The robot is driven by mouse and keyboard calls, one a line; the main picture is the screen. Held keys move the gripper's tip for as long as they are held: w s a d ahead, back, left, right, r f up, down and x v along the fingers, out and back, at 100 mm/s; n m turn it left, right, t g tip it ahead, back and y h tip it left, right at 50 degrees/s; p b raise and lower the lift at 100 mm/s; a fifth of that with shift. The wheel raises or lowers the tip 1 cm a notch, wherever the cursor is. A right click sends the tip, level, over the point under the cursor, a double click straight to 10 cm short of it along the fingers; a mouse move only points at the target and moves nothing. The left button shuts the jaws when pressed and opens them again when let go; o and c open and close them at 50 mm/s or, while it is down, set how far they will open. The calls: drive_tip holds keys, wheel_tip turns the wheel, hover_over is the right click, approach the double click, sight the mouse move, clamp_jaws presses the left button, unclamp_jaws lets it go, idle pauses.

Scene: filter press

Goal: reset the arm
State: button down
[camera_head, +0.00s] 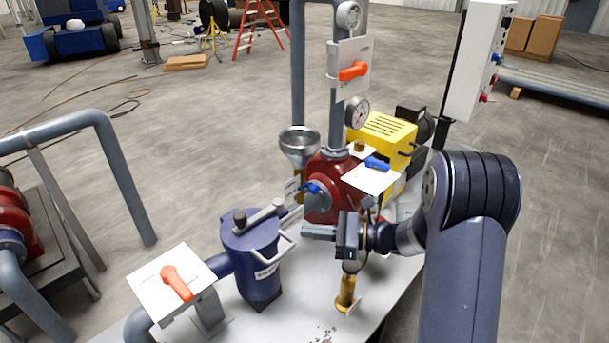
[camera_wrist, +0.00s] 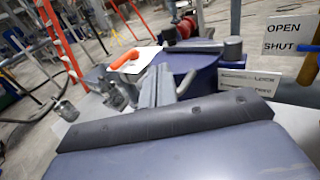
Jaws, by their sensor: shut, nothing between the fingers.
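My arm reaches in from the right in the head view. My gripper (camera_head: 306,231) points left, with its fingers together and nothing between them. It is to the right of the blue strainer pot (camera_head: 254,262), near the pot's grey handle, and in front of the red pump (camera_head: 328,185). In the wrist view my gripper (camera_wrist: 165,70) points ahead toward the blue pot (camera_wrist: 185,64); whether it touches the pot cannot be told.
An orange lever (camera_head: 177,283) on a white plate stands left of the pot. A brass cylinder (camera_head: 346,292) is below my gripper. A gauge pipe with another orange lever (camera_head: 353,71) rises behind. A yellow motor (camera_head: 382,138) stands at the back right.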

sight(245, 221)
drive_tip(key=w+a, duration=0.1)
drive_tip(key=a, duration=0.3)
drive_tip(key=w+a+p, duration=0.1)
drive_tip(key=a, duration=0.4)
drive_tip(key=w+a+p, duration=0.1)
drive_tip(key=a, duration=0.3)
drive_tip(key=shift+w+a+f, duration=0.2)
drive_tip(key=shift+a+f, duration=0.05)
drive_tip(key=shift+w+r+p, duration=0.1)
drive_tip(key=shift+r+p, duration=0.05)
drive_tip(key=shift+p, duration=0.35)
drive_tip(key=shift+s+d+p, duration=0.2)
drive_tip(key=shift+d+p, duration=0.2)
drive_tip(key=shift+p, duration=0.05)
drive_tip(key=shift+f, duration=0.2)
